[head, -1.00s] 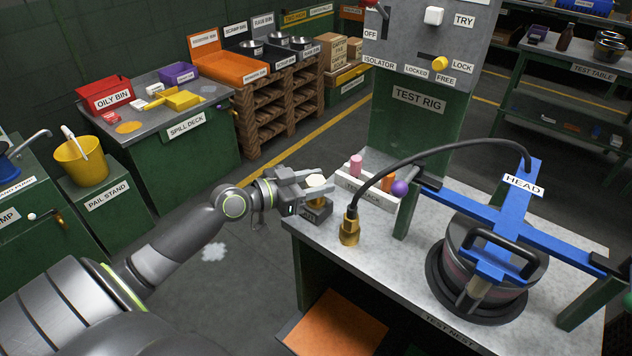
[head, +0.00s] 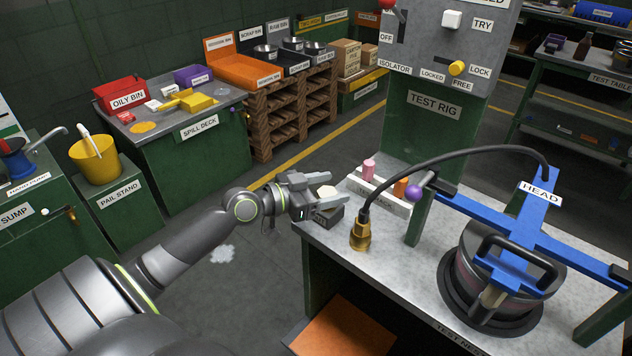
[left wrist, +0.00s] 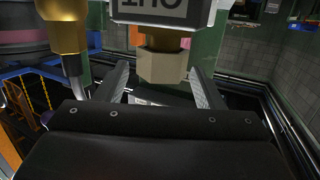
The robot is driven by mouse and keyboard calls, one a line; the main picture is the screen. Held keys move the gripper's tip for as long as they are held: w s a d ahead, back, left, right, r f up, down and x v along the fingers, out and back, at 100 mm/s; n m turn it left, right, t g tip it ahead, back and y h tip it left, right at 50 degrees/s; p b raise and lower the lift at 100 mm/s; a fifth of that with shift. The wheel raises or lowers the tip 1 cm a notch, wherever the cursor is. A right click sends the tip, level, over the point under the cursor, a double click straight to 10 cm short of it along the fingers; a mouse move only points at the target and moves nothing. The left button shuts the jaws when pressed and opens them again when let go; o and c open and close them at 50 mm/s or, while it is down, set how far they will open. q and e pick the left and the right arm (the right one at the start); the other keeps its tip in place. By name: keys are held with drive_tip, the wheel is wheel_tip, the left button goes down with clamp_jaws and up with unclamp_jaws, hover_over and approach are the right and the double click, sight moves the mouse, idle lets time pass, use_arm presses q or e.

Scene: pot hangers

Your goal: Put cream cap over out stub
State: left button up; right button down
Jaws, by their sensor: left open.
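The cream cap (head: 327,191) sits at the front left corner of the test bench, above a dark block (head: 329,214). In the left wrist view, which is upside down, the hexagonal cream cap (left wrist: 160,66) is over the end of the brass out stub (left wrist: 158,38). The stub comes from the block labelled OUT (left wrist: 155,10). My left gripper (head: 322,190) is open, its fingers on either side of the cap with gaps visible in the wrist view. The near finger hides the stub in the head view. My right gripper is not in view.
A brass hose fitting (head: 360,234) stands close to the right of the block. The blue HEAD frame (head: 530,215) and round pot (head: 492,290) fill the bench's right side.

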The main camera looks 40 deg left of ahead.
use_arm(q)
drive_tip(key=shift+r+p, duration=0.3)
drive_tip(key=shift+r, duration=0.05)
drive_tip(key=shift+r+p, duration=0.35)
drive_tip(key=shift+p, duration=0.05)
drive_tip(key=b+v, duration=0.5)
drive_tip(key=v, duration=0.7)
drive_tip(key=shift+f+b, duration=0.2)
drive_tip(key=shift+b, duration=0.2)
